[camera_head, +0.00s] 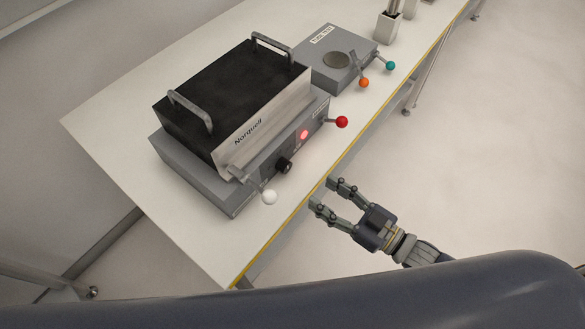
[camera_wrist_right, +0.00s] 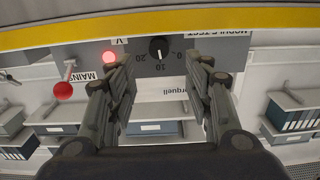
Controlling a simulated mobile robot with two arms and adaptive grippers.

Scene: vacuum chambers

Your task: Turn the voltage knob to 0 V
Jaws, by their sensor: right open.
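The voltage knob (camera_head: 285,166) is a small black knob on the front of the grey Norquell chamber unit (camera_head: 185,165). In the right wrist view, which is upside down, the knob (camera_wrist_right: 158,47) sits by the marks 0, 10 and 20, and its white line appears to point at 10. My right gripper (camera_head: 323,193) is open and empty in front of the unit, past the table's yellow edge. In the wrist view, the knob shows beyond the gap between its fingers (camera_wrist_right: 158,75), apart from them. My left gripper is not in view.
The panel has a lit red lamp (camera_head: 304,134), a red-balled lever (camera_head: 342,122) and a white-balled lever (camera_head: 269,197). A grey tube-test block (camera_head: 315,50) with orange and teal levers stands farther along the white table (camera_head: 110,115). The floor right of the table is clear.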

